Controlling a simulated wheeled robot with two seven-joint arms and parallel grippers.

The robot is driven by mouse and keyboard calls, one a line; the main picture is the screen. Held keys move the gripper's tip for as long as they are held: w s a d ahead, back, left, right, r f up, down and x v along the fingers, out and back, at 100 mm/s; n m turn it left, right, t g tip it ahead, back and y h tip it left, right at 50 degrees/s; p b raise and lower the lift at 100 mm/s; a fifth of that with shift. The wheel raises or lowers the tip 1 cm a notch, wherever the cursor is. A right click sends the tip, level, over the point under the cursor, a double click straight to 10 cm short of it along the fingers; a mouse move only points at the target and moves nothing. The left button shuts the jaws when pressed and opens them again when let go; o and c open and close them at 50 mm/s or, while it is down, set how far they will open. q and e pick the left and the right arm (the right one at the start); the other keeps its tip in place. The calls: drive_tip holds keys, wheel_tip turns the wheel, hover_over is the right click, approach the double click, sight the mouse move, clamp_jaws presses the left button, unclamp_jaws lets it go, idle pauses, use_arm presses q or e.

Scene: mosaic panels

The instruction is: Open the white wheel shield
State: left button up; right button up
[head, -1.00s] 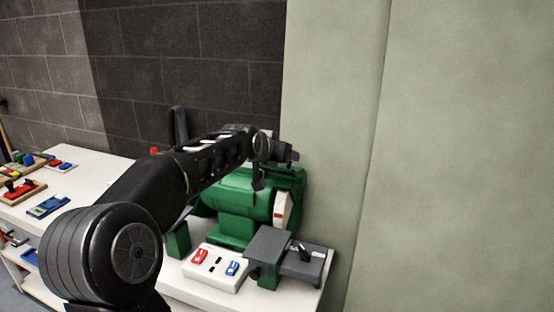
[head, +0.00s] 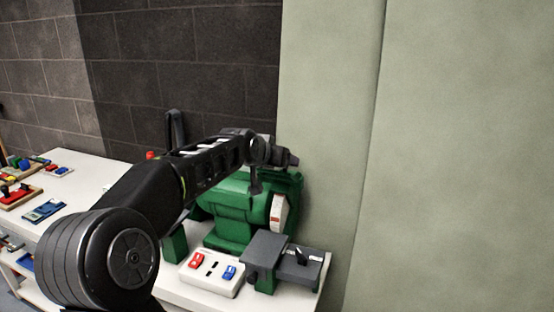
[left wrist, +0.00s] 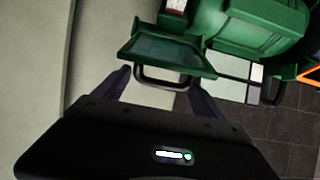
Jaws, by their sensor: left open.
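A green bench machine (head: 232,205) stands on the white table, with a pale wheel part (head: 279,212) at its right end. In the left wrist view, a green-framed shield (left wrist: 165,52) has a dark loop handle (left wrist: 162,83). A pale white panel (left wrist: 233,68) shows beside it, probably the white wheel shield, with a dark loop (left wrist: 269,89) at its right. My left gripper (left wrist: 157,76) is open, its fingers on either side of the green-framed shield's handle; contact cannot be told. In the head view my left gripper (head: 272,172) is above the machine's right end. My right gripper is out of view.
A white switch box (head: 212,272) with red and blue switches and a grey plate (head: 264,250) stand in front of the machine. The pale green wall (head: 335,150) is close to the right. Several coloured items lie on the white table (head: 95,178) at left.

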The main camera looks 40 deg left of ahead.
use_arm(q)
drive_tip(key=b+v, duration=0.1)
drive_tip(key=v, duration=0.6)
drive_tip(key=shift+s+r+b, duration=0.2)
drive_tip(key=shift+s+b, duration=0.05)
drive_tip(key=shift+b, duration=0.15)
drive_tip(key=shift+d, duration=0.1)
